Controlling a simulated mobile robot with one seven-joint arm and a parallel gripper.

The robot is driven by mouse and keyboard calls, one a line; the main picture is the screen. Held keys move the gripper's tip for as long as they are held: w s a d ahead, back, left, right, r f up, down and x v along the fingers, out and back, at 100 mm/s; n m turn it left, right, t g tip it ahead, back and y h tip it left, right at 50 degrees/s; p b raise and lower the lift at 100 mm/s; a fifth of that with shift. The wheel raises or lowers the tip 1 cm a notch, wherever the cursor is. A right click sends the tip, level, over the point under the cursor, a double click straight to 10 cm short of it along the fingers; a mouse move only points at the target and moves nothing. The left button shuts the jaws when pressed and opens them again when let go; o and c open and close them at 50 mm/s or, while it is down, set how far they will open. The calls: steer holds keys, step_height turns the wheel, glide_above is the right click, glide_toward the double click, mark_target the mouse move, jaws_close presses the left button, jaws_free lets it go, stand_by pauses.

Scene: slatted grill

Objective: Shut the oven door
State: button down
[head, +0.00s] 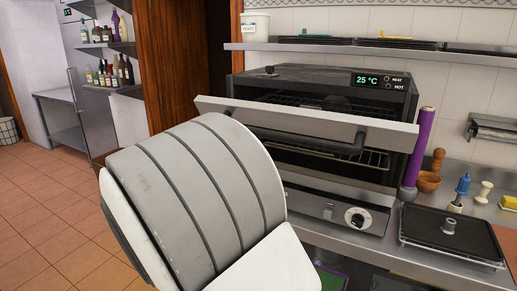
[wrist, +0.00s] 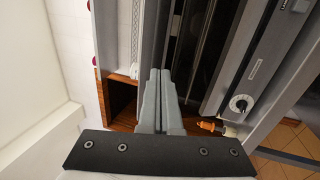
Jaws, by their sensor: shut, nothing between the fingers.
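In the head view the oven (head: 330,75) stands on the steel counter with a lit "25 °C" display. Its door (head: 300,120), a light grey panel, stands out from the front, partly open. Dark interior and wire racks show above and below it. A dark handle (head: 345,146) shows under the panel. In the wrist view my gripper (wrist: 159,75) is shut and empty, its grey fingers together, close to the oven front. The oven's lower panel with its knob (wrist: 241,103) lies to the right. I cannot tell whether the fingers touch the door. My arm hides the gripper in the head view.
A purple roll (head: 418,150), a wooden mortar (head: 430,180) and a black griddle tray (head: 450,235) stand right of the oven. A shelf (head: 370,48) with dark trays and a white bucket (head: 255,25) hangs above. Tiled floor (head: 55,230) at left is free.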

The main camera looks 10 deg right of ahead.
steer(key=p, duration=0.3)
glide_toward(276, 111)
steer(key=f, duration=0.1)
steer(key=w+f, duration=0.1)
steer(key=f, duration=0.1)
steer(key=d+f, duration=0.1)
steer(key=shift+w+f, duration=0.25)
steer(key=shift+w, duration=0.1)
steer(key=w+d+r+p, duration=0.1)
steer(key=w+r, duration=0.1)
steer(key=w+d+r+g+y+p, duration=0.1)
steer(key=d+r+p, duration=0.1)
steer(key=w+d+r+g+p, duration=0.1)
steer(key=w+r+p, duration=0.1)
steer(key=r, duration=0.1)
steer(key=shift+w+d+m+y, duration=0.2)
steer(key=shift+w+m+y, duration=0.1)
steer(key=shift+w+y, duration=0.1)
steer(key=shift+g+y, duration=0.4)
steer(key=shift+g, duration=0.3)
steer(key=w+d+r, duration=0.1)
steer(key=w+d+p, duration=0.1)
steer(key=w, duration=0.1)
steer(key=w+d+r, duration=0.1)
steer(key=w, duration=0.1)
steer(key=shift+d+r+p, duration=0.25)
steer(key=shift+r+p, duration=0.05)
steer(key=shift+a, duration=0.1)
